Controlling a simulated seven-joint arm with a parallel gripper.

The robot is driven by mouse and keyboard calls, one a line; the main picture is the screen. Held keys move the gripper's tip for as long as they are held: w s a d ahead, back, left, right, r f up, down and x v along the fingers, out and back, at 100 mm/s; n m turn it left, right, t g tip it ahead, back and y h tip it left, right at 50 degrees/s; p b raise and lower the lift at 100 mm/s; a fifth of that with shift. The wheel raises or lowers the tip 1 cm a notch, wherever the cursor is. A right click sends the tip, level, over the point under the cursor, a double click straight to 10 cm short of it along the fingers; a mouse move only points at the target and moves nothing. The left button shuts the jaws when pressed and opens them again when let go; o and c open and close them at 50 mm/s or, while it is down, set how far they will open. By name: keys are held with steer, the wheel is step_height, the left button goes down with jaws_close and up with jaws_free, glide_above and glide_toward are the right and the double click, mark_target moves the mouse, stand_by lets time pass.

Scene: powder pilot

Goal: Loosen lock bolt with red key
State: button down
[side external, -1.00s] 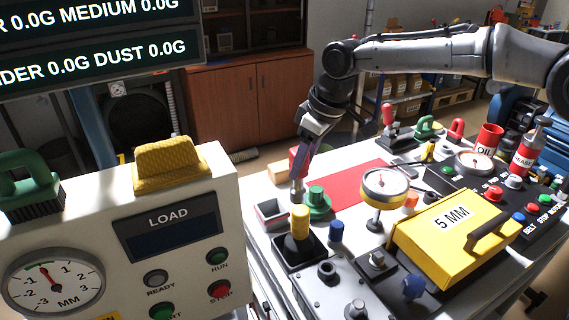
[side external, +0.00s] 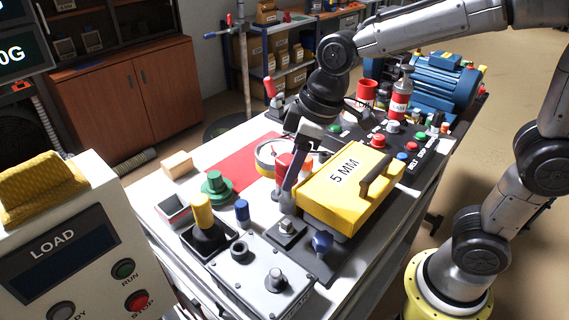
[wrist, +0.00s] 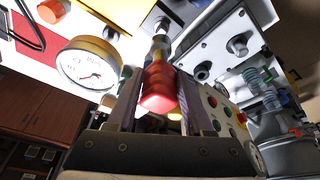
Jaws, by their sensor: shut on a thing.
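My gripper (side external: 288,196) is shut on the red key, pointing down just left of the yellow 5 MM box. The red key (wrist: 158,90) shows between my fingers in the wrist view, with its metal shaft (wrist: 158,48) pointing away from me. In the side view its red handle (side external: 283,163) is partly hidden by my fingers. Below my gripper is a bolt head (side external: 287,227) on a dark square plate, which may be the lock bolt. The key's end is close above it; I cannot tell whether they touch.
The yellow 5 MM box (side external: 347,185) stands close on the right. A dial gauge (wrist: 88,67) is close by, partly behind my gripper in the side view.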

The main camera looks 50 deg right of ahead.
mark_target(296, 184)
steer(key=shift+d+n, duration=0.1)
steer(key=shift+n, duration=0.4)
steer(key=shift+f, duration=1.55)
steer(key=shift+f, duration=0.35)
steer(key=shift+f, duration=0.35)
steer(key=shift+f, duration=0.75)
stand_by(0.3)
steer(key=shift+c, duration=1.1)
jaws_free()
